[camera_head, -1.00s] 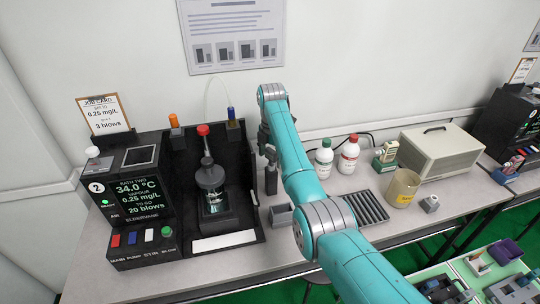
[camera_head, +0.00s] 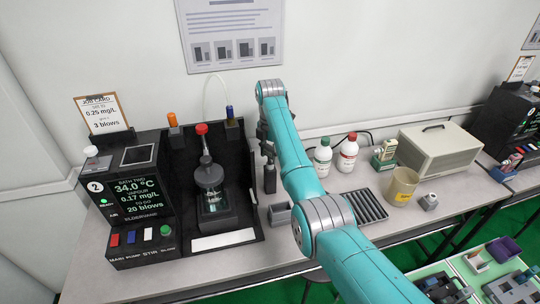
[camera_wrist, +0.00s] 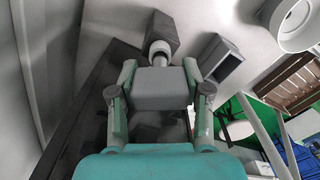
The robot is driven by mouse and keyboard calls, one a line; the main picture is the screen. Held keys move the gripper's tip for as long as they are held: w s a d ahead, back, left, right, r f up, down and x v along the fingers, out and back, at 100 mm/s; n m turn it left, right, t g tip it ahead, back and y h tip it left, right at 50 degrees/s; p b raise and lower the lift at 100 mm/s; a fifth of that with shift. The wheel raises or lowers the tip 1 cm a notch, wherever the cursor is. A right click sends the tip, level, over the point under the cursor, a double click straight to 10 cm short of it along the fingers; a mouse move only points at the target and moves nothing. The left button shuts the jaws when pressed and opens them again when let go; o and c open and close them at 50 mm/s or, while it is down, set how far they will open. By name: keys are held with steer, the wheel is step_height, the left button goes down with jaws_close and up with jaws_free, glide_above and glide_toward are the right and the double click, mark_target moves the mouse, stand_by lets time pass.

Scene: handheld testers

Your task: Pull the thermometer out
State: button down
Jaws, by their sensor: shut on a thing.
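An orange-topped piece (camera_head: 172,119) and a blue-topped piece (camera_head: 230,112) stand upright at the unit's back. I cannot tell for sure which piece is the thermometer.
A grey open holder (camera_head: 280,214) stands right of the device and shows in the wrist view (camera_wrist: 222,62). A ribbed dark tray (camera_head: 366,206), two bottles (camera_head: 347,158), a yellowish beaker (camera_head: 402,188) and a beige case (camera_head: 441,150) lie further right. The control panel (camera_head: 138,196) is at left.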

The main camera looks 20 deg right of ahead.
mark_target(270, 147)
steer(key=shift+r, duration=2.5)
